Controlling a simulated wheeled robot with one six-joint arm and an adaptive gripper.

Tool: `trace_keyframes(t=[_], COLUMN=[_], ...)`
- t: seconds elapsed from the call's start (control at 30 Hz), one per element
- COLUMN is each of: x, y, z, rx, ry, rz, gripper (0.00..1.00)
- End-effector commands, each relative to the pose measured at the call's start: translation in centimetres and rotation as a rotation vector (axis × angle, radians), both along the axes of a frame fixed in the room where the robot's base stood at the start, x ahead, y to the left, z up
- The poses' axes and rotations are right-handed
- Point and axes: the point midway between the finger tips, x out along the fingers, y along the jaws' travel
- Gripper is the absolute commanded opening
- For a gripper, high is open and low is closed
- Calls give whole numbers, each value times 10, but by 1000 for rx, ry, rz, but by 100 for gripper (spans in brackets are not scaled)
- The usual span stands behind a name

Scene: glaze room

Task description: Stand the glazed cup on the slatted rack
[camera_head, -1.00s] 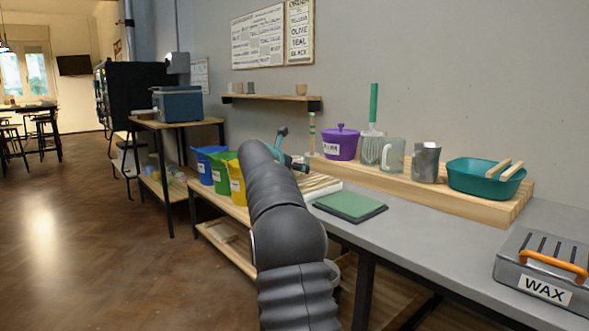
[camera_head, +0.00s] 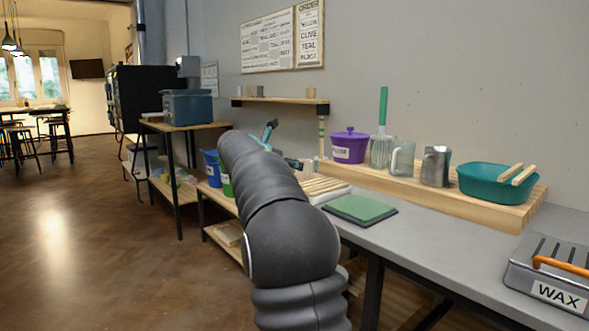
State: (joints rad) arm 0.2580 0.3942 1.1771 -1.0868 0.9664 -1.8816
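The slatted rack (camera_head: 326,187) lies at the left end of the grey bench, with pale wooden slats; my arm covers part of it. My gripper (camera_head: 279,147) is at the far end of my dark arm, beside the rack's far left side. Only some teal and dark parts of it show past the arm. I cannot see its fingertips clearly or whether anything is between them. I cannot make out the glazed cup for certain in this view.
A green pad (camera_head: 360,208) lies right of the rack. A wooden riser (camera_head: 480,206) carries a purple pot (camera_head: 350,147), a glass mug (camera_head: 402,160), a metal jug (camera_head: 436,167) and a teal basin (camera_head: 490,184). A wax box (camera_head: 550,277) stands front right. Buckets (camera_head: 210,168) stand left, below.

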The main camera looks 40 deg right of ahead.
Motion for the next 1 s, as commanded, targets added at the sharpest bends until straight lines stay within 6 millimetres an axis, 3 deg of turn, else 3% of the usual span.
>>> trace_keyframes(t=[0.13, 0.43, 0.57, 0.77, 1.0], x=[-5, -7, -19, -74, -164], y=[11, 14, 27, 85, 166], z=[4, 6, 6, -8, -47], rx=[0, 3, 64, 351, 770], ry=[1, -3, -62, -309, -611], rz=[0, -1, -14, -107, -339], gripper=[79, 79, 79, 79, 79])
